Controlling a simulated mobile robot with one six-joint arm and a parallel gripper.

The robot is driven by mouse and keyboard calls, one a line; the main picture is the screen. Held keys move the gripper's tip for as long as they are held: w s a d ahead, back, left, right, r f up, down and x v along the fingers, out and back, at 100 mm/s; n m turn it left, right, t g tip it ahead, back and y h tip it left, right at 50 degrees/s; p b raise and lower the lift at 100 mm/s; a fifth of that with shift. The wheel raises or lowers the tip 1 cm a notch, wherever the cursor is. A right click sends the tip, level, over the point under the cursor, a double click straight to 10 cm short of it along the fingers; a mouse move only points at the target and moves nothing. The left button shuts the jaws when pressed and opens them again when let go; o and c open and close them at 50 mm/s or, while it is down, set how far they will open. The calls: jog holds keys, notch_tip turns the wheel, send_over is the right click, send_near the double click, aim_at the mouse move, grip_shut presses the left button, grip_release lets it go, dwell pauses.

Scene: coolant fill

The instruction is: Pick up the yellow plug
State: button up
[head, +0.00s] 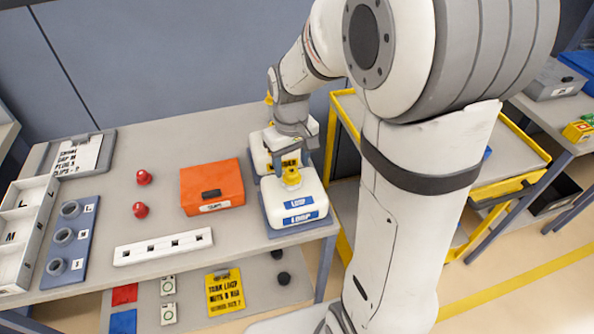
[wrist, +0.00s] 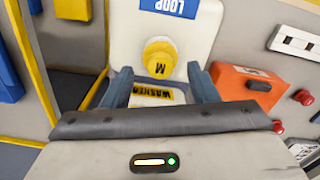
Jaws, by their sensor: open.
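The yellow plug (wrist: 159,57), marked M, sits on the white jug with a blue LOOP label (wrist: 172,18). In the head view the plug (head: 292,177) is on top of the front jug (head: 297,205). My gripper (wrist: 161,74) is open and empty, with one finger to each side in the wrist view. The plug shows just beyond the fingertips, roughly centred between them. In the head view my gripper (head: 293,140) is over the two jugs, its fingertips hard to make out. A second jug with a yellow WASHER label (wrist: 155,94) is partly hidden beneath my gripper.
A white slotted strip (head: 163,247) lies in front. A yellow-framed cart (head: 345,115) stands to the right. Bare table lies behind the orange box.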

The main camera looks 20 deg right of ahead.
aim_at(292, 171)
jog(key=shift+f, duration=1.35)
jog(key=shift+c, duration=0.5)
jog(key=c, duration=0.7)
notch_tip(292, 171, up, 10)
jog(key=shift+r, duration=0.1)
